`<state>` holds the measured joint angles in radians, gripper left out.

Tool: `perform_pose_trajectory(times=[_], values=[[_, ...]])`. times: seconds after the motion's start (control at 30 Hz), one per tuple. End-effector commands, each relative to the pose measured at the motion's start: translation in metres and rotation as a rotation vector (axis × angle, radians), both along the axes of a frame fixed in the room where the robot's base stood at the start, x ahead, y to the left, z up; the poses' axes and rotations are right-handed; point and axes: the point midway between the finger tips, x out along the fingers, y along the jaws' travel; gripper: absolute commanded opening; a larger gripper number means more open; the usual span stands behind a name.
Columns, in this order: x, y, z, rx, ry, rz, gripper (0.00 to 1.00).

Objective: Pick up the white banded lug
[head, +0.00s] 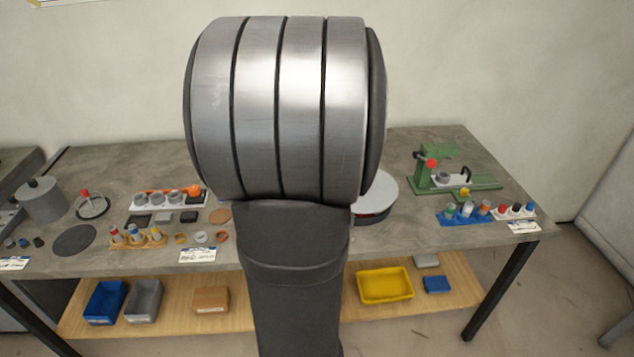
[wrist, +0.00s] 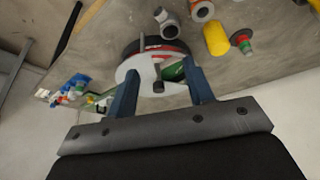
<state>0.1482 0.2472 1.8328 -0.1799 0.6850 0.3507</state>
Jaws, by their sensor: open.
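A white lug (head: 467,210) stands in the blue rack (head: 451,219) at the right of the bench, among green and orange-red lugs. It is too small to make out a band on it. The blue rack seems to show in the wrist view (wrist: 77,84) at the left, small and blurred. My gripper (wrist: 162,82) is open, its two blue fingers apart with nothing held between them. Beyond the fingers, the white round disc (wrist: 132,70) lies on the bench. The rack is well to the left of the fingers in the wrist view. The gripper is hidden behind my arm in the head view.
Beside the blue rack are a small white rack (head: 515,212) of lugs and a green fixture (head: 458,181). A yellow cylinder (wrist: 215,38) and grey fittings (wrist: 168,20) show in the wrist view. A tan lug rack (head: 137,242) stands at the left. My arm hides the bench's middle.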

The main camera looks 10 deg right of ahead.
Motion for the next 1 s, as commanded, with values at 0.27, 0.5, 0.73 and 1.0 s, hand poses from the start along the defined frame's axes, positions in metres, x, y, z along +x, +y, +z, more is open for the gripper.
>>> perform_pose_trajectory(times=[0.27,0.5,0.73,1.0], values=[[0.017,0.008,-0.025,0.027,0.002,-0.009,0.48],[0.032,0.002,-0.064,0.026,0.001,-0.008,0.48],[0.045,-0.004,-0.098,0.026,0.0,-0.008,0.48],[0.053,-0.007,-0.117,0.025,-0.003,-0.007,0.48]])
